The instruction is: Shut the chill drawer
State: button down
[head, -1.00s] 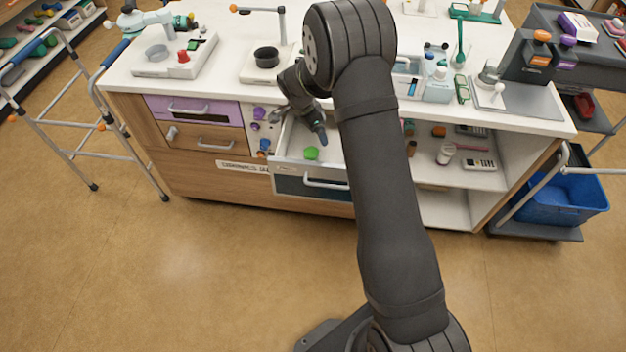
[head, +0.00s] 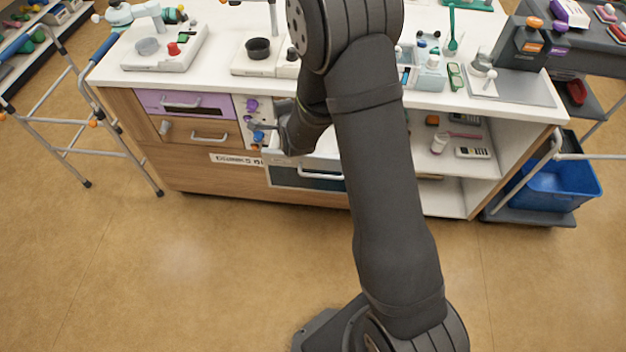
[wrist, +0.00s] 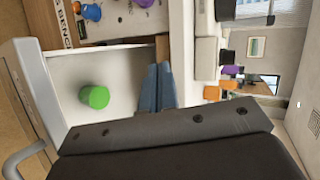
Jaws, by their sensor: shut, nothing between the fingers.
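In the head view my arm hides most of the gripper and the green object.
A purple drawer (head: 187,103) and a wooden drawer (head: 200,133) to the left look shut. Knobs (head: 252,105) sit on the panel beside the open drawer. Open shelves (head: 460,165) are at the right. The floor (head: 180,270) in front is clear.

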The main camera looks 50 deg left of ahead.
jog(key=s+d+f+m+t+h, duration=0.1)
jog(key=s+d+f+m+h, duration=0.25)
jog(key=d, duration=0.75)
jog(key=s+d+f+m+t+h, duration=0.15)
jog(key=s+d+f, duration=0.4)
jog(key=d, duration=0.65)
jog(key=shift+g, duration=0.25)
jog(key=x, duration=0.4)
jog(key=w+r+x, duration=0.1)
jog(key=x, duration=0.8)
jog(key=shift+w+a+r, duration=0.25)
jog(key=shift+w+a, duration=0.2)
jog(key=shift+a, duration=0.05)
send_over(319, 149)
jog(key=shift+s, duration=0.1)
